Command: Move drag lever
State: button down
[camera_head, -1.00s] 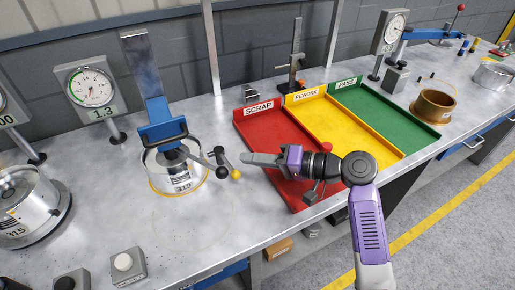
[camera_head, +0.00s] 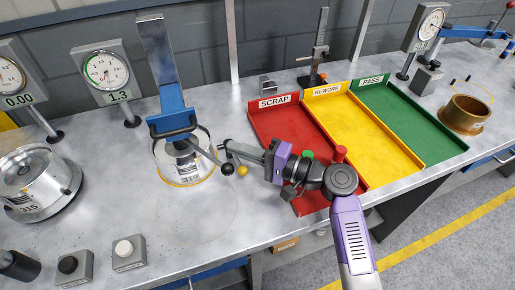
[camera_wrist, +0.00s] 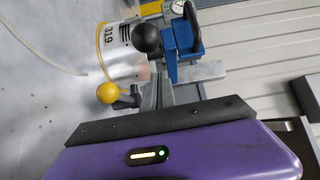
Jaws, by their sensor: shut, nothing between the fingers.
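A metal drum (camera_head: 183,165) with a number label sits under a blue clamp fixture (camera_head: 171,122) on the left of the bench. Two ball-ended levers reach out to the right of it: one with a black knob (camera_head: 227,169), one with a yellow knob (camera_head: 242,170). I cannot tell which is the drag lever. My gripper (camera_head: 226,149) is shut and empty, just behind the two knobs. In the wrist view, the yellow knob (camera_wrist: 108,93) and black knob (camera_wrist: 147,38) show beyond my fingers (camera_wrist: 160,96). Whether a finger touches a lever is unclear.
Red scrap (camera_head: 268,128), yellow rework (camera_head: 382,138) and green pass (camera_head: 432,135) trays lie to the right, empty where visible. A dial gauge (camera_head: 105,70) stands behind the drum. Another drum (camera_head: 34,177) is at far left.

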aim_at(224, 165)
jog(key=shift+s+a+p, duration=0.4)
jog(key=shift+s+a, duration=0.6)
jog(key=shift+s, duration=0.25)
jog(key=shift+s+a+f, duration=0.1)
jog(key=shift+s+a, duration=0.65)
jog(key=shift+s, duration=0.15)
